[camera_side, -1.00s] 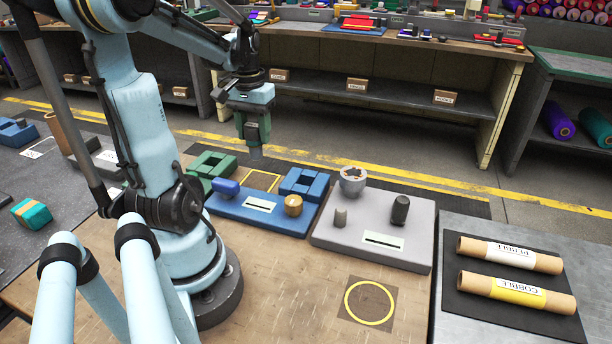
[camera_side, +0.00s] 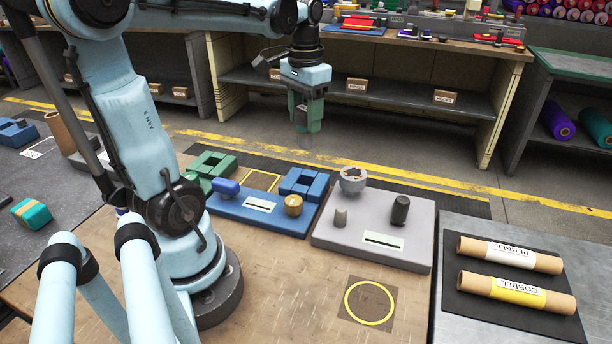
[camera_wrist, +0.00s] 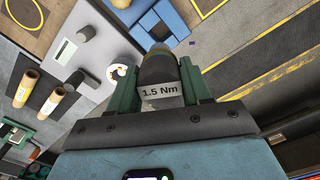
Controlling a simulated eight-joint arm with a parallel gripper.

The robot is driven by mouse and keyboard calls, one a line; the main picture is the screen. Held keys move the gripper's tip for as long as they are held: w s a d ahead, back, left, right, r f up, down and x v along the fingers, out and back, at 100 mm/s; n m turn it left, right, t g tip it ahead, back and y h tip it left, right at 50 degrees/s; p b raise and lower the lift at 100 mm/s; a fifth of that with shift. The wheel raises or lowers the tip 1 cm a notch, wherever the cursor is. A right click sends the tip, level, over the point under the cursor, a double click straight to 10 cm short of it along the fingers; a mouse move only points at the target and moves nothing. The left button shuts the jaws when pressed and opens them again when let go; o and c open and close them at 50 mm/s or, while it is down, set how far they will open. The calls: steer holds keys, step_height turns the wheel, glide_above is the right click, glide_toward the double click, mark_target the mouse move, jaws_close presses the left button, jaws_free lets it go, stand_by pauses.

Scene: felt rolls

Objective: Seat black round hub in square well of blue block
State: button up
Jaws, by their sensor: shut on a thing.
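My gripper (camera_side: 306,128) is raised in the air, above and behind the blue block (camera_side: 290,188) in the side view. In the wrist view my gripper (camera_wrist: 160,82) has its green fingers shut on a dark grey round piece (camera_wrist: 158,66). I cannot tell for sure that it is the hub. The blue block has a square well and sits on the blue board; it also shows in the wrist view (camera_wrist: 174,16), ahead of the held piece and apart from it. A black cylinder (camera_side: 400,210) stands upright on the grey board.
The blue board (camera_side: 243,213) also bears a blue rounded piece (camera_side: 225,187) and a tan round piece (camera_side: 293,205). A green block (camera_side: 212,163) lies behind it. The front table is clear around a yellow ring (camera_side: 369,303).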

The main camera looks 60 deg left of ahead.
mark_target(305, 149)
steer(key=shift+f, duration=2.5)
steer(key=shift+f, duration=0.2)
steer(key=shift+f, duration=1.5)
steer(key=shift+f, duration=2.3)
stand_by(1.0)
steer(key=o, duration=1.3)
